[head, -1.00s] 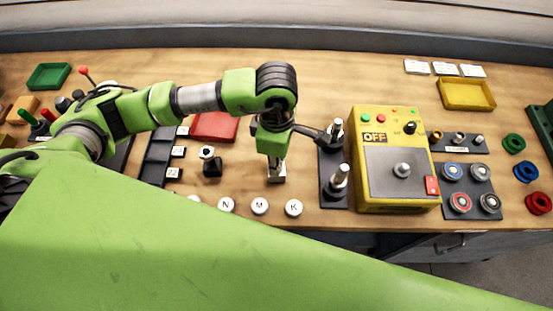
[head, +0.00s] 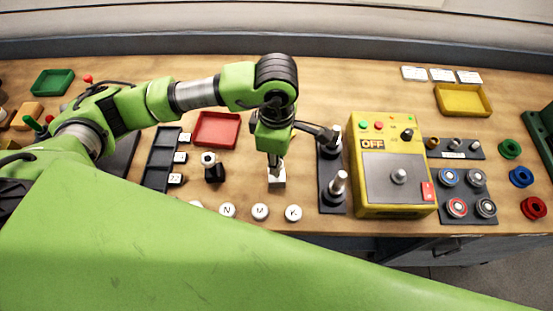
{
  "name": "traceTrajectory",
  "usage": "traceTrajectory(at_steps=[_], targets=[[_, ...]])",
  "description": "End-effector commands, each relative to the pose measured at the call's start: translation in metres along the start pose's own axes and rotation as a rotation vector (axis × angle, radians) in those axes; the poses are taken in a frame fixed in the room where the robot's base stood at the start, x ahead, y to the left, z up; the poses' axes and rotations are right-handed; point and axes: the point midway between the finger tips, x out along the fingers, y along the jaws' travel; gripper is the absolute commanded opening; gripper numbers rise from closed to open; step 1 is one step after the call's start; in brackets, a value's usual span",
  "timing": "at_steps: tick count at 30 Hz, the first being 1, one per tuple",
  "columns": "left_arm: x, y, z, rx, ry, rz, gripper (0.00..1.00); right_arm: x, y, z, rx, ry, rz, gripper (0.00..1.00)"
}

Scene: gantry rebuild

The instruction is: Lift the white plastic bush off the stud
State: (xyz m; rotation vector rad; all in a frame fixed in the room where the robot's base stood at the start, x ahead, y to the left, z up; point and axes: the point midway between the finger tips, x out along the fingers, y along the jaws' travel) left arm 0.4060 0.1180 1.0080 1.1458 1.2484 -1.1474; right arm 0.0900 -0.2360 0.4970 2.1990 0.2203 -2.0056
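A white ring-shaped piece with a dark centre (head: 208,158) sits at the top of a short black post (head: 214,173), left of my gripper; it may be the bush. My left gripper (head: 275,165) points down over a small white block (head: 277,181) on the bench. Its fingers are small and partly hidden by the green wrist, so I cannot tell whether they are open, or whether they touch the block. My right gripper is out of view.
Right of my gripper, a dark plate (head: 331,200) carries two metal posts, with a yellow control box (head: 390,200) marked OFF beside it. White lettered discs (head: 260,211) lie along the front edge. A red tray (head: 216,130) lies behind the black post.

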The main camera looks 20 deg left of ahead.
Motion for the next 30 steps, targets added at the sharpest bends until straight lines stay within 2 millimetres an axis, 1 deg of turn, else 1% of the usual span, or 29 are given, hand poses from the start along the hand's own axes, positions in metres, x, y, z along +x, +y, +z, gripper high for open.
traceTrajectory(at_steps=[1, 24, 30], targets=[[-0.004, 0.0, 0.0, 0.0, 0.0, 0.001, 0.0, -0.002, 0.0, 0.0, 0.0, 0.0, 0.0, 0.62], [-0.034, 0.0, 0.0, -0.001, 0.0, 0.002, 0.0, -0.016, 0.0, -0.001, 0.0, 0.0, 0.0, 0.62], [-0.04, 0.0, 0.0, 0.0, 0.0, 0.002, 0.0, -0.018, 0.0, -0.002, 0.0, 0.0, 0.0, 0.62]])
